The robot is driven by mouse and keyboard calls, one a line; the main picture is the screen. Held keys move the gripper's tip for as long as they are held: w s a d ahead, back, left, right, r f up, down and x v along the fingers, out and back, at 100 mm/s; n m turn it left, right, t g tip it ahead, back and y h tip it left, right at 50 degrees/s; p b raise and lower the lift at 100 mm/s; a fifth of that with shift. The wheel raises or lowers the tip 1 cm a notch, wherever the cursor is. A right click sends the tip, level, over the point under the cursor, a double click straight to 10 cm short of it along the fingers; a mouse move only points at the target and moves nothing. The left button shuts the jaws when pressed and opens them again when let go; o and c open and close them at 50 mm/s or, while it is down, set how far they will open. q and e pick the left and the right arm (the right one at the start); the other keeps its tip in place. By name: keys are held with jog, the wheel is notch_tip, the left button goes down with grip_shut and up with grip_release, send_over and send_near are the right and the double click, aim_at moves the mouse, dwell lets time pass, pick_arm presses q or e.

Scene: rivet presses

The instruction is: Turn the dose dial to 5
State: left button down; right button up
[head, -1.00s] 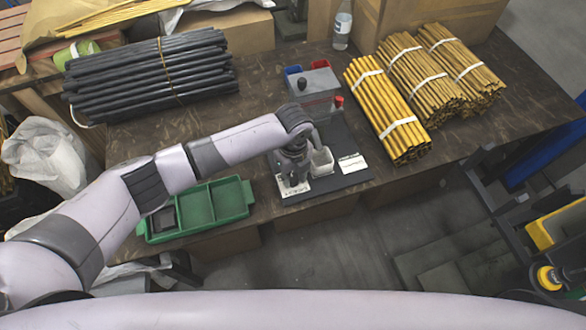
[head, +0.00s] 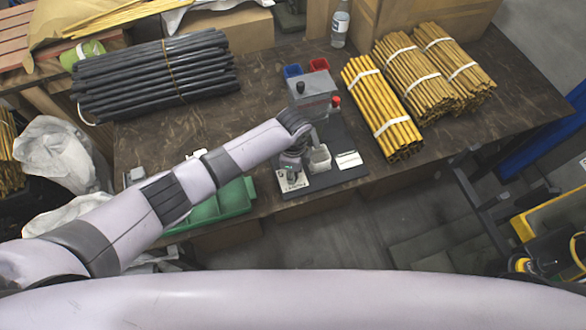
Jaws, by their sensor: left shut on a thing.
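The rivet press (head: 313,92) is a grey box with a black knob on top and a red button at its side, on a dark base plate (head: 338,181). A pale dial plate (head: 302,184) lies at the base's front left corner. My left gripper (head: 291,173) points down over this plate and is shut on the dose dial, mostly hidden under the fingers. The number it points to is too small to read. My right gripper is not in view.
A white square cup (head: 320,160) stands close right of my left gripper, beside a white label (head: 349,160). My left arm partly covers a green tray (head: 237,199). Bundles of yellow rods (head: 381,110) and black rods (head: 150,75) lie on the table (head: 260,120).

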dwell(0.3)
pick_arm(q)
jog(key=c, duration=1.3)
grip_release()
notch_tip(320, 180, up, 12)
